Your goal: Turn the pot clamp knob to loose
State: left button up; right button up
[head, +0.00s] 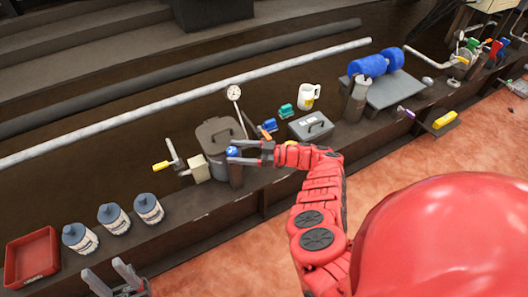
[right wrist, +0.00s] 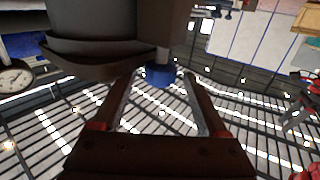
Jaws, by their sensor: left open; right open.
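The dark grey lidded pot (head: 216,134) stands on the bench ledge left of centre. A blue clamp knob (head: 232,152) sits at its near right side. My right gripper (head: 236,151) reaches in from the right, open, with its fingers on either side of the knob. In the right wrist view, the blue knob (right wrist: 159,76) lies between the fingertips of the open gripper (right wrist: 161,84), on a short pale stem below the pot (right wrist: 105,30). I cannot tell whether the fingers touch it. My left gripper (head: 104,270) is open and empty at the bottom left.
A yellow-handled lever (head: 163,166) and a cream block (head: 196,168) stand left of the pot. Several white bottles with blue-grey caps (head: 149,208) and a red tray (head: 32,257) are further left. A dial gauge (head: 234,92) rises behind. A grey box (head: 311,125) stands to the right.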

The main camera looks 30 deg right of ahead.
jog(key=b+v, duration=0.2)
jog(key=v, duration=1.3)
jog(key=shift+s+d+b, duration=0.2)
jog(key=shift+b, duration=0.15)
